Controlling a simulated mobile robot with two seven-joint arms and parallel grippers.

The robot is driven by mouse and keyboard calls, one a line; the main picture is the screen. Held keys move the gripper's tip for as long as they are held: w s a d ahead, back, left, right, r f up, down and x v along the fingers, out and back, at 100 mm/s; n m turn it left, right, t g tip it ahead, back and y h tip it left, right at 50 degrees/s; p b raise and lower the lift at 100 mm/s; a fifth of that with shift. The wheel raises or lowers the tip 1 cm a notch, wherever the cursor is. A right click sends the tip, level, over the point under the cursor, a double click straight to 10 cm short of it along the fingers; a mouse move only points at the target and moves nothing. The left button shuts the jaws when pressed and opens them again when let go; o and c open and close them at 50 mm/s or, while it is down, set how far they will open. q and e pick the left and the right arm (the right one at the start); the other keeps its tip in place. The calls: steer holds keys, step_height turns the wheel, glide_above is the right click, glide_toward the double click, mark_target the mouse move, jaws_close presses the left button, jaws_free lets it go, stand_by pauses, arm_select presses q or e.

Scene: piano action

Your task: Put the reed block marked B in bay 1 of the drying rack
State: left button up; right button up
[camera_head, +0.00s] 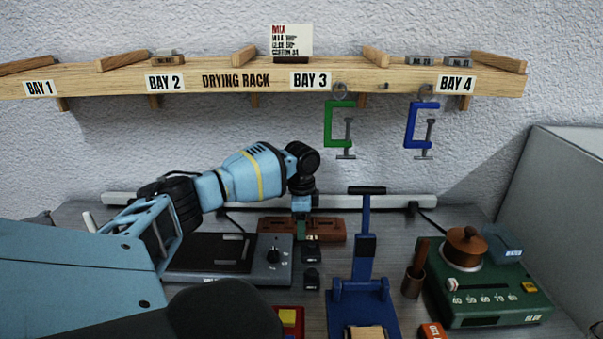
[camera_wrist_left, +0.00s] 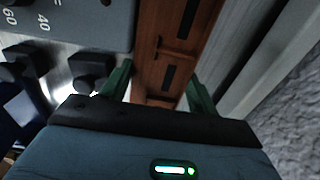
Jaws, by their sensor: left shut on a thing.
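My left gripper (camera_head: 303,236) points down at the brown slotted wooden holder (camera_head: 331,229) at the back of the bench. No letter B can be read in either view. The drying rack (camera_head: 236,80) is a wooden shelf on the wall. Bay 1 (camera_head: 40,88) is at its far left, between two slanted wooden strips, and no block shows there. My right gripper is out of view.
Small blocks lie in bay 2 (camera_head: 168,58) and bay 4 (camera_head: 420,61). A green clamp (camera_head: 328,125) and a blue clamp (camera_head: 410,125) hang below the shelf. A blue press (camera_head: 363,270), a brown cup (camera_head: 414,283) and a green glue pot (camera_head: 490,290) crowd the right.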

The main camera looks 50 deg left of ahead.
arm_select(q)
steer(key=o, duration=1.1)
steer(key=shift+f, duration=0.1)
steer(key=shift+o, duration=0.2)
step_height(320, 180, up, 12)
steer(key=shift+p, duration=0.35)
steer(key=shift+o, duration=0.5)
